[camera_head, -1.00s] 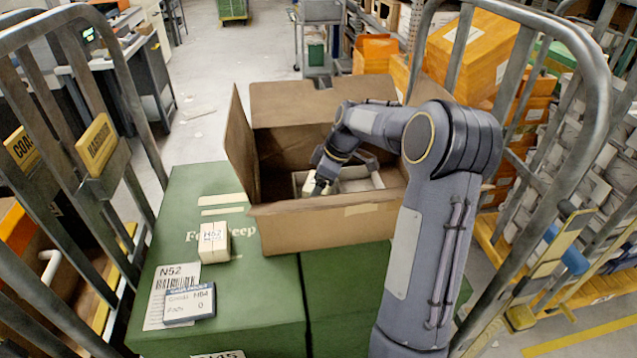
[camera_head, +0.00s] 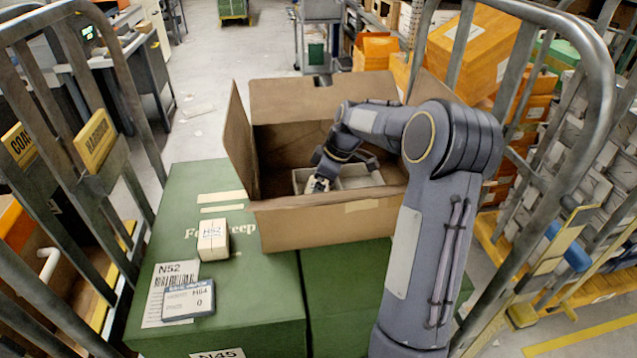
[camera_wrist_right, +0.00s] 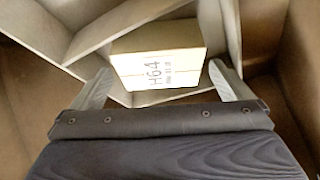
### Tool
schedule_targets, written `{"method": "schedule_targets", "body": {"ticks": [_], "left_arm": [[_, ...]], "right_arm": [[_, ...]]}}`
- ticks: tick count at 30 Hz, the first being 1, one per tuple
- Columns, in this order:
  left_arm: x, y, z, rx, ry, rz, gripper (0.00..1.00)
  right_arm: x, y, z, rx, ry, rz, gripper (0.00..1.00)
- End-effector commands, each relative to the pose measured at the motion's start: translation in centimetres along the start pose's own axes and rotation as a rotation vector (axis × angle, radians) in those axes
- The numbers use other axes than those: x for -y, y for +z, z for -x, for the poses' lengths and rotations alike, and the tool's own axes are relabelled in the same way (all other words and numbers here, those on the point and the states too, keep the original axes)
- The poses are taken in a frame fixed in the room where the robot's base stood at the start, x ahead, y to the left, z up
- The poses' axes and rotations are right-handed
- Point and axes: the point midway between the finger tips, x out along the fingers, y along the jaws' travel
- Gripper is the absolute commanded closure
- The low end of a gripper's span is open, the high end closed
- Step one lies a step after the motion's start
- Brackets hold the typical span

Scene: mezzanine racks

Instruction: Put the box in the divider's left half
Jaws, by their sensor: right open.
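The small pale box, marked H64, (camera_wrist_right: 158,68) shows in the right wrist view between my right gripper's fingers (camera_wrist_right: 160,78). The fingers are spread, one on each side of it; I cannot tell whether either still touches it. The pale divider (camera_wrist_right: 98,36) has thin walls around the box. In the head view my right gripper (camera_head: 319,184) reaches down into the left half of the divider (camera_head: 362,182), inside the open cardboard carton (camera_head: 325,228). The gripper mostly hides the box there. My left gripper is not in view.
The carton stands on green boxes (camera_head: 225,300) with its flaps up. Another small box, apparently marked H52, (camera_head: 213,240) and a label card (camera_head: 188,299) lie on the green top. Metal cage rails (camera_head: 125,80) rise at left and right.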

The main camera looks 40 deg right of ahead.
Motion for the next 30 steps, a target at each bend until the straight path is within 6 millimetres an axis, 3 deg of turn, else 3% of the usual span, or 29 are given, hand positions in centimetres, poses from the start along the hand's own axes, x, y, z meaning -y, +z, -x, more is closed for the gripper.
{"method": "schedule_targets", "body": {"ticks": [3, 18, 24, 30], "left_arm": [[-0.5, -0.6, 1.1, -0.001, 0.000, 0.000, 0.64], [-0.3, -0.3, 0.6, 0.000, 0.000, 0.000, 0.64], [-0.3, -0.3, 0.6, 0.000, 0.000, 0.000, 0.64], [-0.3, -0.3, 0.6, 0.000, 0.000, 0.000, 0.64]], "right_arm": [[-0.1, -0.6, 1.6, -0.001, 0.002, 0.000, 0.01], [-0.1, -0.4, 11.5, -0.002, 0.004, -0.001, 0.01], [0.0, -0.3, 12.8, 0.000, 0.000, 0.000, 0.01], [0.0, -0.4, 12.9, 0.000, 0.000, 0.000, 0.01]]}}
